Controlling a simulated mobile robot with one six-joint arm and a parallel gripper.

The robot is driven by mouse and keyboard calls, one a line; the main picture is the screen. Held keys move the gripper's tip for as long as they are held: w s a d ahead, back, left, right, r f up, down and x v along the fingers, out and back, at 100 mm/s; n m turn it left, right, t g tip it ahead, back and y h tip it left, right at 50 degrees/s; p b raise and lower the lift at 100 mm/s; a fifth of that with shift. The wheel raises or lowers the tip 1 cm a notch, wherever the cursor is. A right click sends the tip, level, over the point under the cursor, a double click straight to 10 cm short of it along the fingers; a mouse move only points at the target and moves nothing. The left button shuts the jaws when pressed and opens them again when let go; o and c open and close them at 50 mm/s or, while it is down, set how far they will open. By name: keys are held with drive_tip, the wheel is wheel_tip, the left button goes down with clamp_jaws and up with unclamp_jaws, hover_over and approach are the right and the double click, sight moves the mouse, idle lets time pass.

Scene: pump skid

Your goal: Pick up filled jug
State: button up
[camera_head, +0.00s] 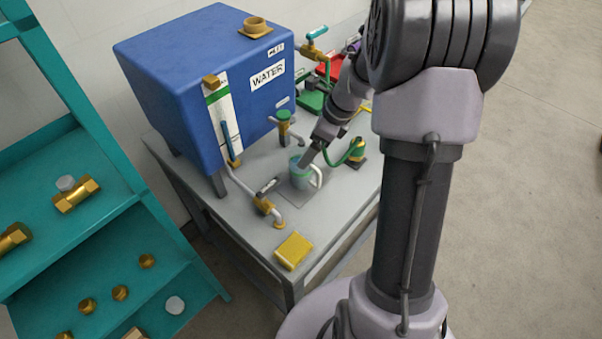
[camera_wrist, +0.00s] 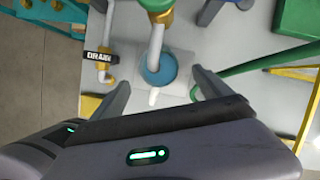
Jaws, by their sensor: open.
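The jug (camera_head: 298,178) stands upright on a grey pad on the bench, below the spout of a green-topped valve. Its handle points to the right in the head view. In the wrist view I look down on the jug (camera_wrist: 158,70), with blue inside it and its pale handle toward my gripper. My gripper (camera_wrist: 161,79) is open, with one dark finger on each side of the handle and space between them. In the head view my gripper (camera_head: 309,157) is beside the jug's upper right; contact cannot be told.
A blue water tank (camera_head: 200,80) stands behind the jug. The outlet pipe (camera_wrist: 156,42) hangs over the jug. A drain pipe (camera_wrist: 108,65) is to its left and a green hose (camera_wrist: 260,64) to its right. A yellow block (camera_head: 293,251) lies near the bench's front edge.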

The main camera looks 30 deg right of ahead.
sight(306, 172)
drive_tip(key=b+x, duration=0.2)
drive_tip(key=x, duration=0.4)
drive_tip(key=shift+c, duration=1.4)
clamp_jaws()
